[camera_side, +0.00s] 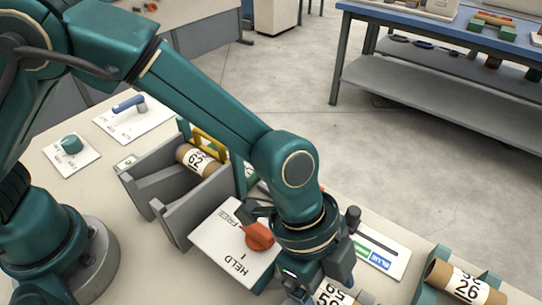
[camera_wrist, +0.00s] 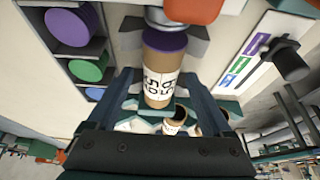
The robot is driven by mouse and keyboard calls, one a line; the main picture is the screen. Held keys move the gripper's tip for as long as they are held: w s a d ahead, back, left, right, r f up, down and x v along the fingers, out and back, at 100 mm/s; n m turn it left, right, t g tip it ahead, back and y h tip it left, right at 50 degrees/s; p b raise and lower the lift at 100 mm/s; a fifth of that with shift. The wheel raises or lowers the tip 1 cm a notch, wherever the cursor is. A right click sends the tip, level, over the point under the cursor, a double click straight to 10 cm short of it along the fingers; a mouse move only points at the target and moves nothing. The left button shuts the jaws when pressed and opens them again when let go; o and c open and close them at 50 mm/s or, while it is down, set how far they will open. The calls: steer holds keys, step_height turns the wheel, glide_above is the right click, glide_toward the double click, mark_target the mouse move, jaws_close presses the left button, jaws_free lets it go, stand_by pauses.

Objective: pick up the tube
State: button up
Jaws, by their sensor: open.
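A brown cardboard tube (camera_wrist: 163,68) with a white numbered label and a purple end shows in the wrist view, between the fingers of my gripper (camera_wrist: 165,92). The fingers are open, one on each side; I cannot tell whether they touch it. In the side view my gripper (camera_side: 318,288) is low at the bottom edge, over a labelled tube (camera_side: 334,294) that it partly hides. Another tube (camera_side: 194,159) lies in a grey cradle (camera_side: 177,205) beside a yellow handle. A third tube (camera_side: 466,285), marked 26, lies in a green holder at the lower right.
A red knob (camera_side: 258,236) sits on a white HELD/FREE plate (camera_side: 222,240) left of my gripper. A black slider knob (camera_side: 352,217) stands upright behind it. Purple, green and blue discs (camera_wrist: 70,27) show left in the wrist view. A lever plate (camera_side: 133,118) is farther back.

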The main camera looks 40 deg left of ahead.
steer(key=shift+f, duration=0.25)
stand_by(0.4)
jaws_close()
